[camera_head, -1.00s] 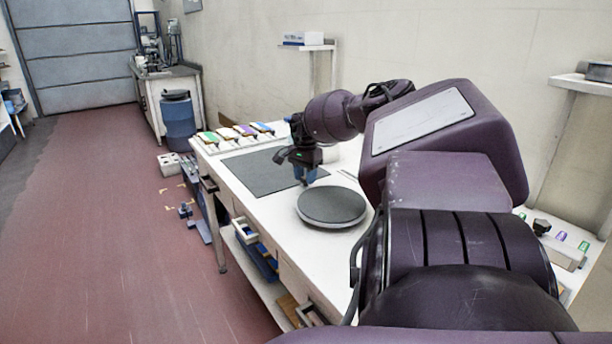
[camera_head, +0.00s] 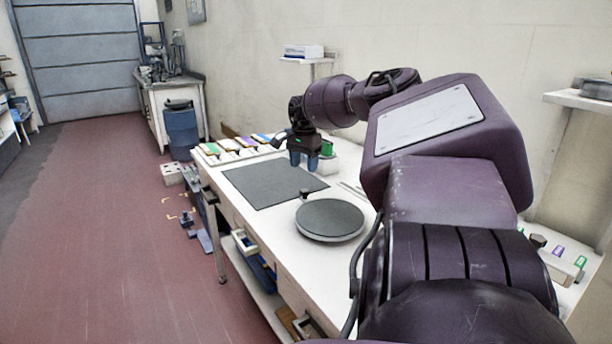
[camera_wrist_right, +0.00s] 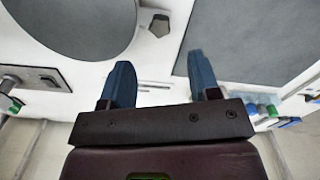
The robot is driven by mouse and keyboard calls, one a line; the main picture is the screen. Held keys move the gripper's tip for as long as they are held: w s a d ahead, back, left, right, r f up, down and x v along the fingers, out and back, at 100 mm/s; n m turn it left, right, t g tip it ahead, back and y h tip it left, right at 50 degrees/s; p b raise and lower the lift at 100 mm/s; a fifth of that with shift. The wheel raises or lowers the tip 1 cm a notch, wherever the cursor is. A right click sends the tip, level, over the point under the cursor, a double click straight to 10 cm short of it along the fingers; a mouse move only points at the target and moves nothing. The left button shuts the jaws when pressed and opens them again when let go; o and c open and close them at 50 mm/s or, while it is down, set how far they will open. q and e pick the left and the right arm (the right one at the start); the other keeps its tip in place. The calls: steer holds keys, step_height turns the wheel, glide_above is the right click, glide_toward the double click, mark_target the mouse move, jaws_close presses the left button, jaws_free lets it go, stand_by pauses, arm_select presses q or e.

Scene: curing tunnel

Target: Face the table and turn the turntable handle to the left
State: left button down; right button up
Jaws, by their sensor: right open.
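The turntable (camera_head: 330,220) is a round dark grey disc with a pale rim, on the white table in front of me. Its handle (camera_head: 305,195), a small dark knob, stands at the disc's far left edge. In the right wrist view the turntable (camera_wrist_right: 75,22) is at upper left and the handle (camera_wrist_right: 159,25) lies just beside it. My right gripper (camera_head: 304,164) is open and empty, its blue fingers pointing down beyond the handle and apart from it. In the right wrist view the handle shows past the open fingertips (camera_wrist_right: 158,62). My left gripper is not in view.
A dark grey mat (camera_head: 265,183) lies on the table left of the turntable. Coloured cards or trays (camera_head: 235,146) line the far end. A green-topped item (camera_head: 327,152) stands close behind the gripper. My right arm hides the table's right part.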

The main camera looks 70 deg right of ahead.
step_height(320, 180, up, 2)
steer(key=shift+r, duration=0.1)
stand_by(0.8)
